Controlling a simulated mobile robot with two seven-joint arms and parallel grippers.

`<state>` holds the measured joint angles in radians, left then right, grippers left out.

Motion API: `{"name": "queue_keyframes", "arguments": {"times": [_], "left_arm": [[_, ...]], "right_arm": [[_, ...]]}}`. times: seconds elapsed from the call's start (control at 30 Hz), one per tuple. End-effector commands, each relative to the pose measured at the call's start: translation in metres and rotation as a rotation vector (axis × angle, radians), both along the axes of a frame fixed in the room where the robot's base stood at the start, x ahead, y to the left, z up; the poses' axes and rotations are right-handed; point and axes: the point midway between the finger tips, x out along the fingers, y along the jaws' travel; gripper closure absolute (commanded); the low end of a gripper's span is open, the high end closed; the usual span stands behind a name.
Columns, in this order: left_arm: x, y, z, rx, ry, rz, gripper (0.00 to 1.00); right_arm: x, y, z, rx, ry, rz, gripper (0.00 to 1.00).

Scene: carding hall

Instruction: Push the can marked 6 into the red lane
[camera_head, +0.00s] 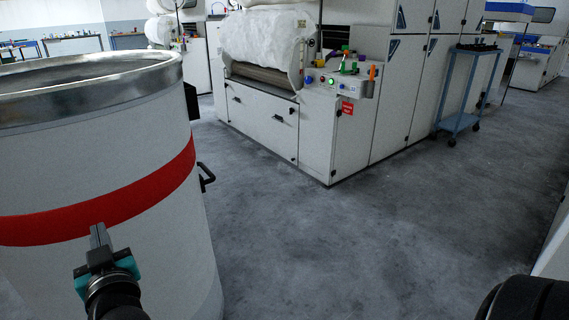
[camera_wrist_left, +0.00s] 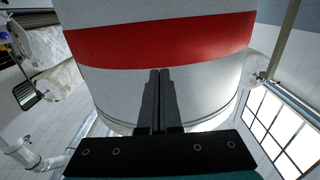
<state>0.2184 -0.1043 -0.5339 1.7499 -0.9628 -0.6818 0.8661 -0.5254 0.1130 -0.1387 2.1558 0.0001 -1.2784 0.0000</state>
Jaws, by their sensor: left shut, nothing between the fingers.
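A large white can (camera_head: 165,235) with a red band and a metal rim fills the left of the head view. A black handle sticks out on its right side. No number shows on the visible wall, so I cannot tell whether it is the can marked 6. My left gripper (camera_head: 98,233) is shut and empty, in front of the can wall at the red band's lower edge. In the left wrist view, the shut fingers (camera_wrist_left: 159,72) point at the can (camera_wrist_left: 205,95) just below its band; I cannot tell whether they touch it. No red lane shows. My right gripper is not in view.
A white carding machine (camera_head: 270,118) with a control panel stands behind and right of the can. A blue trolley (camera_head: 457,122) stands at its right. The grey floor (camera_head: 370,240) right of the can is clear. Benches (camera_head: 72,45) stand far back left.

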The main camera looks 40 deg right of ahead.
Motion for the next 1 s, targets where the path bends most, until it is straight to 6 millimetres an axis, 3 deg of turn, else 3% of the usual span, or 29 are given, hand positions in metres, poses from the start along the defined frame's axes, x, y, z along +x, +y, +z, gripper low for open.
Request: {"name": "queue_keyframes", "arguments": {"times": [0.6,1.0], "left_arm": [[-0.061,0.000,0.000,0.000,0.000,-0.001,1.00],[-0.067,0.000,0.000,0.000,-0.001,0.000,1.00]], "right_arm": [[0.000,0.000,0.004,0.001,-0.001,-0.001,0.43],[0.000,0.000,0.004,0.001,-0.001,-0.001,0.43]]}}
